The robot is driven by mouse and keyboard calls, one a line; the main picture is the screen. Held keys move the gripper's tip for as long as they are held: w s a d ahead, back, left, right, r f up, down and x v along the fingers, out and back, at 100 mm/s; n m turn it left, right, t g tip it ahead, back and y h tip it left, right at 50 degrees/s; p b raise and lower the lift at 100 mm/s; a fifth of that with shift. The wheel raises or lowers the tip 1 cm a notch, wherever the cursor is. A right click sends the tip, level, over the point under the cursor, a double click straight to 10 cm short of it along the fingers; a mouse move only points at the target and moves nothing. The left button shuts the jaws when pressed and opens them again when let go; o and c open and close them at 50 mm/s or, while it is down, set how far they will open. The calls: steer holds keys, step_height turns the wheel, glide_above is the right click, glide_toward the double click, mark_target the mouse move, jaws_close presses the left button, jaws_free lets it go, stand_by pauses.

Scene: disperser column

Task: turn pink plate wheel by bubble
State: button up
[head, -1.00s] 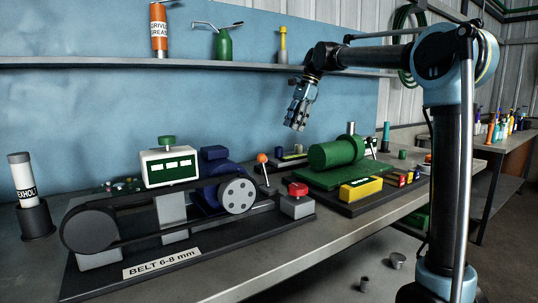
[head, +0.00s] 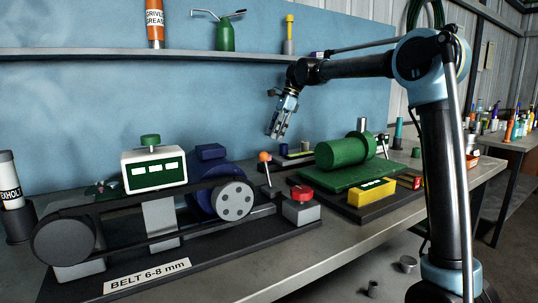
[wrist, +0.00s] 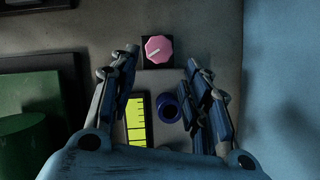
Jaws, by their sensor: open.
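In the wrist view a pink eight-sided wheel (wrist: 158,49) with a pale line across its face sits on a black square block. Below it in the picture lies a yellow-green strip with dark marks (wrist: 138,120), beside a dark blue hollow cylinder (wrist: 170,107). I cannot make out a bubble. My gripper (wrist: 162,62) is open and empty, its fingers on either side of the wheel in the picture. In the head view my gripper (head: 275,135) points down above the back of the bench, apart from it. I cannot pick out the pink wheel there.
A green cylinder on a green plate (head: 343,153) stands right of my gripper. An orange ball-topped lever (head: 265,157) and a belt drive (head: 149,219) are to the left. The blue wall (head: 120,105) is close behind, with a shelf (head: 180,53) above.

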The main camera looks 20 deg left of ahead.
steer(key=x, duration=0.8)
steer(key=shift+a+f, duration=0.15)
steer(key=shift+f, duration=0.2)
steer(key=c, duration=0.8)
